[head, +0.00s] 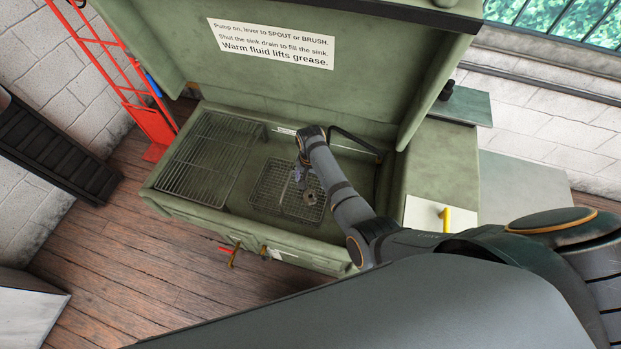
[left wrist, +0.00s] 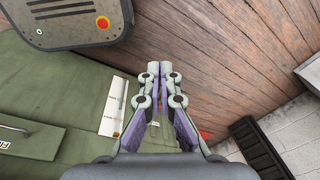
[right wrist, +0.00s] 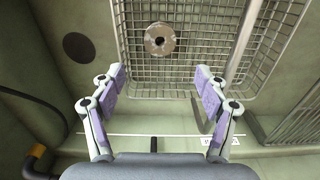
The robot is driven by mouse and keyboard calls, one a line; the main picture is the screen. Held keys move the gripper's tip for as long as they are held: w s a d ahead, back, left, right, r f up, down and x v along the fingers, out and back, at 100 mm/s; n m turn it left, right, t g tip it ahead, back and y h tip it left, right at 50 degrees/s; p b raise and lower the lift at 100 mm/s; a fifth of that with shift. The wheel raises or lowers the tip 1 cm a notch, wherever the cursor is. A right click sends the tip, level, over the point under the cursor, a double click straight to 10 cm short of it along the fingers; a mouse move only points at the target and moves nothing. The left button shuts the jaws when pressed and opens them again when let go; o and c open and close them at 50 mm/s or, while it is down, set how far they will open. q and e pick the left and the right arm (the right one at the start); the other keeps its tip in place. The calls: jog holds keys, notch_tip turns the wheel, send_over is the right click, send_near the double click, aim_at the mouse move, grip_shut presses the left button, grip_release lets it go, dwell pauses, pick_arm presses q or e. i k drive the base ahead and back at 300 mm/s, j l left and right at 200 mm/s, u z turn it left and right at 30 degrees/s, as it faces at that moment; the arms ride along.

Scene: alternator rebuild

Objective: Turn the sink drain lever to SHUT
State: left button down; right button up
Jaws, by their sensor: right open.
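The green sink (head: 330,235) stands in the middle of the head view. A red-handled lever (head: 229,255) sticks out low on its front; a bit of red also shows in the left wrist view (left wrist: 206,134). A small brass fitting (head: 264,251) beside a white label sits to its right. I cannot read which position either is in. My left gripper (left wrist: 159,70) has its fingertips together, apart from the red handle; it is not in the head view. My right gripper (right wrist: 161,82) is open and empty over the sink's wire basket (head: 262,190).
A grey metal ring (right wrist: 160,38) lies in the basket. A wire rack (head: 205,150) covers the sink's left part. A sign (head: 270,43) is on the raised lid. A red hand truck (head: 115,70) stands left. The wooden floor (head: 120,250) before the sink is clear.

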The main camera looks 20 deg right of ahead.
aim_at(264, 248)
jog(key=k, duration=1)
